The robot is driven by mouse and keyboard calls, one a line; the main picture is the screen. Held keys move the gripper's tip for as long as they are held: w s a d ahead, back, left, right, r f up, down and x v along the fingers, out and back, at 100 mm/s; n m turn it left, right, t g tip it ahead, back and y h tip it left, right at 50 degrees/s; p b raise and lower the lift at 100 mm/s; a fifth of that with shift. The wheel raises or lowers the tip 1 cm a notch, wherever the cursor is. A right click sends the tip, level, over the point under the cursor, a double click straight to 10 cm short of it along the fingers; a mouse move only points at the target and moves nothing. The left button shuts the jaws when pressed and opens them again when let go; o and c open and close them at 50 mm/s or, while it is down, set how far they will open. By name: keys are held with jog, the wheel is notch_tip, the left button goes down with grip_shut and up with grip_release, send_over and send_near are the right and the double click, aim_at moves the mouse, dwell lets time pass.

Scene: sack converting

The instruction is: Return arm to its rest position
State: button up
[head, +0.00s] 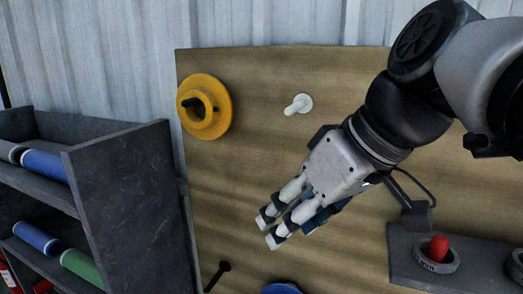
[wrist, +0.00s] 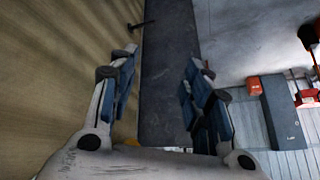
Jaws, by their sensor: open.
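My gripper (head: 268,228) is in front of the wooden board (head: 240,170) in the head view, with its fingers pointing down and to the left. In the wrist view my gripper (wrist: 160,85) shows two fingers spread apart with nothing between them. My arm reaches in from the upper right of the head view. The gripper appears clear of the things on the board.
A yellow flanged ring (head: 215,122) hangs on a dark peg, and a white peg (head: 298,104) is bare. A dark shelf (head: 125,200) with blue and green rolls (head: 80,268) stands left.

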jog(key=s+d+f+m+h+b, duration=0.1)
jog(key=f+b, duration=0.4)
jog(key=f, duration=0.8)
jog(key=s+d+f+m+h+b, duration=0.2)
jog(key=s+d+f+b, duration=0.3)
jog(key=f, duration=0.8)
jog(key=s+d+f+m+h+b, duration=0.2)
jog(key=s+d+f+m+b, duration=0.1)
jog(key=f, duration=1)
jog(key=shift+s+d+m+b, duration=0.35)
jog(key=shift+s+m+b, duration=0.15)
jog(key=shift+s+b, duration=0.5)
jog(key=shift+o, duration=0.4)
jog(key=shift+r, duration=0.1)
